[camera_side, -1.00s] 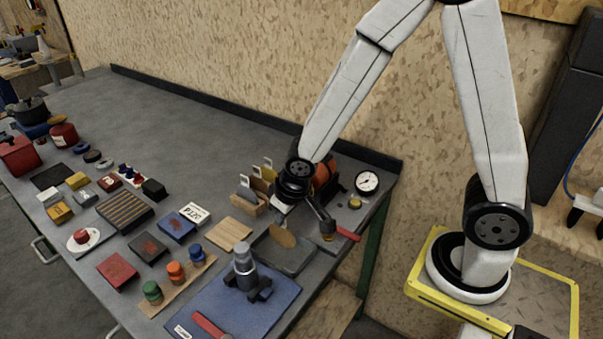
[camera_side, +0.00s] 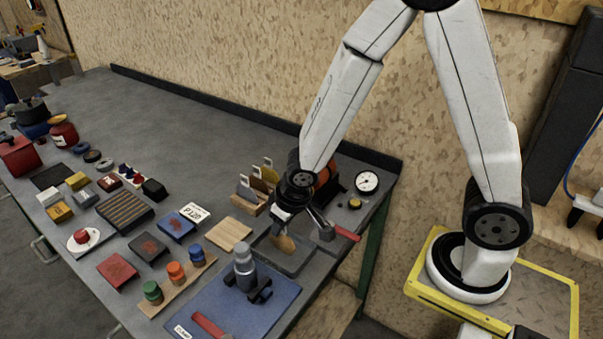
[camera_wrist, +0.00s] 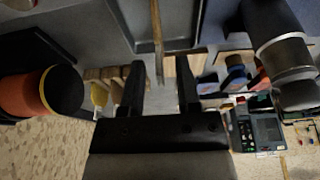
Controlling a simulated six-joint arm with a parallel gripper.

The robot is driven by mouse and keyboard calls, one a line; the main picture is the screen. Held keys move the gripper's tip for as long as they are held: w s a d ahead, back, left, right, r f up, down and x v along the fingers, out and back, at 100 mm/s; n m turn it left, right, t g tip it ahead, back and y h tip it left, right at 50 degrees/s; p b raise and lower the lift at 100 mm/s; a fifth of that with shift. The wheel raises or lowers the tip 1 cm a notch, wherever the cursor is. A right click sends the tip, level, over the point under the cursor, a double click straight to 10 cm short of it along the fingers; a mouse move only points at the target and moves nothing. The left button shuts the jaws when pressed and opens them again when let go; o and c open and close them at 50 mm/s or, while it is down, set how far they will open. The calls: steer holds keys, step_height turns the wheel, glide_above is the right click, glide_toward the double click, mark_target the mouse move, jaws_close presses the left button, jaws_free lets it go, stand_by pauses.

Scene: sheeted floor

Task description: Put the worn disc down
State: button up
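The worn disc (camera_side: 285,244) is tan and stands steeply on edge below my gripper (camera_side: 280,221) in the side view, over the shallow grey tray (camera_side: 302,262). I cannot tell whether its lower edge touches the tray floor. In the wrist view the disc (camera_wrist: 157,35) shows edge-on as a thin brown strip. It runs between the two dark fingers of my gripper (camera_wrist: 160,70), with a visible gap on each side. My gripper looks open around it. The tray (camera_wrist: 172,45) lies beyond the fingertips.
A wooden rack (camera_side: 250,205) with several upright discs stands left of my gripper. A red-handled tool (camera_side: 342,233) lies close on the right, and an orange cylinder (camera_wrist: 40,92) is behind. A grey fixture (camera_side: 246,268) stands on the blue mat (camera_side: 215,298) in front.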

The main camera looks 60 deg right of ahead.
steer(key=shift+r, duration=0.2)
stand_by(0.4)
steer(key=v, duration=1.2)
stand_by(0.4)
steer(key=shift+f, duration=0.1)
stand_by(0.4)
steer(key=s+d+f, duration=0.3)
steer(key=d+f, duration=0.1)
steer(key=shift+s+d+f+g, duration=0.25)
steer(key=shift+f+g, duration=0.1)
steer(key=shift+g, duration=0.05)
